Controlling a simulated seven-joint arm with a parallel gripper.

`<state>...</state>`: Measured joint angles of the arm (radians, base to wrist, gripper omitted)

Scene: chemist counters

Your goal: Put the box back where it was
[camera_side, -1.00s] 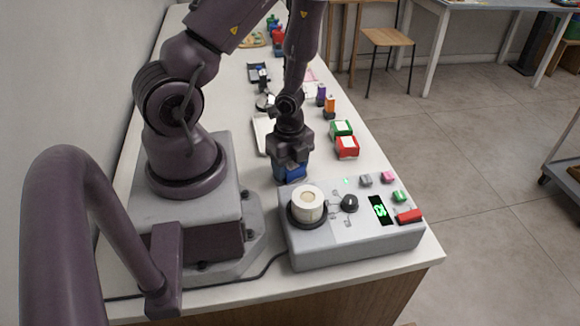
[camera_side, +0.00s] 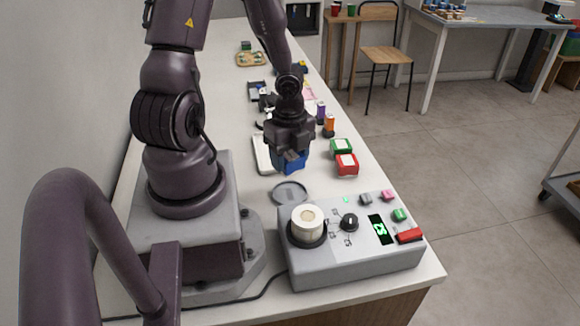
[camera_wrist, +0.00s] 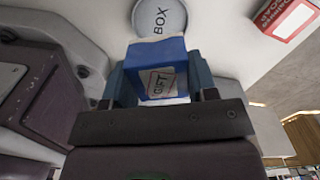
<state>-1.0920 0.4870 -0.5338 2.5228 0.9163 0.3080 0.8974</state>
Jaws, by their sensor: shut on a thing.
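A blue box (camera_side: 290,161) hangs in my gripper (camera_side: 290,150) above the counter. In the wrist view the blue box (camera_wrist: 157,72) shows a label reading "GIFT" and sits between the two fingers of my gripper (camera_wrist: 160,85), which is shut on it. A round grey dish (camera_side: 290,194) lies on the counter below and in front of the box, just behind the grey machine. In the wrist view this dish (camera_wrist: 172,14) bears the word "BOX" and is empty where it shows.
A red box (camera_side: 347,164) and a green box (camera_side: 341,147) stand right of my gripper. The grey machine (camera_side: 350,262) with a white roll (camera_side: 307,219), knob and buttons fills the front. A white tray (camera_side: 262,155) lies behind left. Small bottles (camera_side: 329,124) stand farther back.

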